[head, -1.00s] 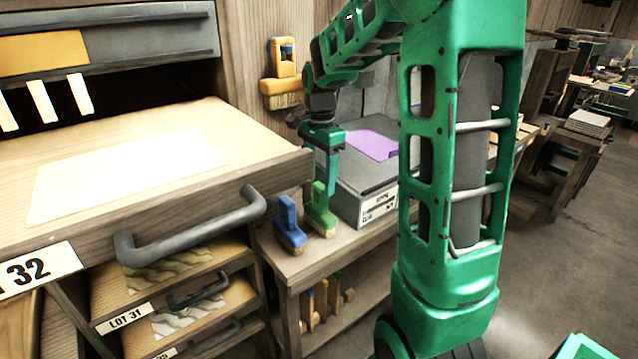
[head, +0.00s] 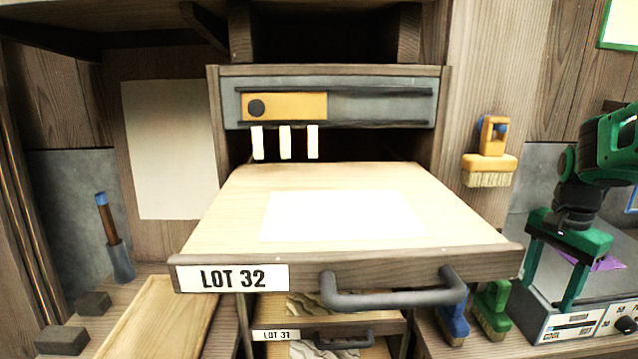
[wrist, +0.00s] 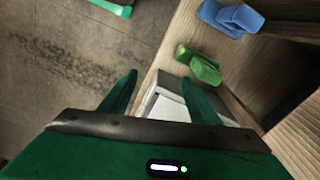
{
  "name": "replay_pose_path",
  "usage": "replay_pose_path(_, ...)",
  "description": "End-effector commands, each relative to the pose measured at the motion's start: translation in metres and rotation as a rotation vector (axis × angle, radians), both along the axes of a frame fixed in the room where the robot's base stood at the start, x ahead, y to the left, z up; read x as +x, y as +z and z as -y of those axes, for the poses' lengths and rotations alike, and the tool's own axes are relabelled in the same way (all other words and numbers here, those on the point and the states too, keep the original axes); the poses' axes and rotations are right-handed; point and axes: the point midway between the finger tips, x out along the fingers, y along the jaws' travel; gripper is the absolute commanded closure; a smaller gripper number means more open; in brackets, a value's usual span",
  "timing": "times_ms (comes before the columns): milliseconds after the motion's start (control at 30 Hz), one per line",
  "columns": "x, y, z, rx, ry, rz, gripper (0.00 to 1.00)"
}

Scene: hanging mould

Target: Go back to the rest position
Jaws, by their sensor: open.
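My gripper (head: 556,278) is at the right of the head view, pointing down over the grey box with a purple patch. Its two green fingers are apart with nothing held between them. In the wrist view my gripper (wrist: 157,92) also shows open and empty, with the white and grey box (wrist: 168,103) behind the fingers. A green brush (head: 493,308) and a blue brush (head: 454,322) stand on the bench left of my gripper, apart from it. They also show in the wrist view, the green brush (wrist: 199,65) nearer the fingers than the blue brush (wrist: 232,17).
The LOT 32 drawer (head: 225,240) is pulled out in the centre, with a white sheet (head: 340,215) on it and a grey handle (head: 395,293). A yellow brush (head: 488,160) hangs on the post. The grey box (head: 570,325) stands below my gripper.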

Motion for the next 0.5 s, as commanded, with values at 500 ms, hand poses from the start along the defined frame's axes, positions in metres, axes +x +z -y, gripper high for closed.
replay_pose_path(500,-0.176,-0.018,-0.057,0.041,0.602,-0.027,0.44)
